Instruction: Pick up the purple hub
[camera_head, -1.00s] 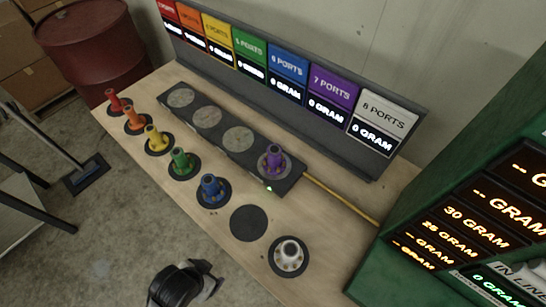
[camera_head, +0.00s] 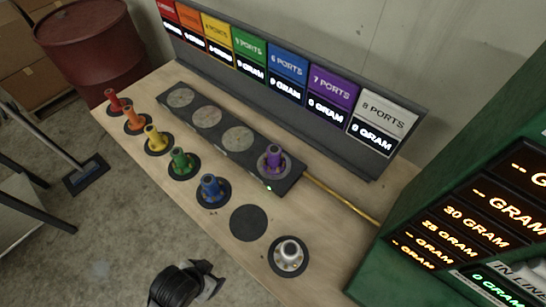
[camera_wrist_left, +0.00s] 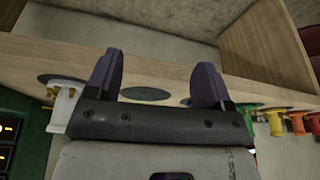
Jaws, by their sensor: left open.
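The purple hub (camera_head: 273,158) stands upright on the round pad at the right end of the dark four-pad bar (camera_head: 222,140) on the wooden table. My left gripper (camera_wrist_left: 155,75) is open, with two dark fingers spread and nothing between them. Its camera sees the table upside down, with the empty black disc (camera_wrist_left: 145,94) beyond the fingers and the white hub (camera_wrist_left: 66,98) at the left. I cannot make out the purple hub in that view. In the head view, a dark part of my arm shows at the bottom, in front of the table and apart from the purple hub.
Red, orange, yellow, green, blue (camera_head: 210,188) and white hubs stand on black discs along the table's front, with one empty disc (camera_head: 249,223). A yellow rod (camera_head: 342,198) runs right from the bar. A sign panel (camera_head: 290,90) stands behind; a green display cabinet (camera_head: 450,220) is at right.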

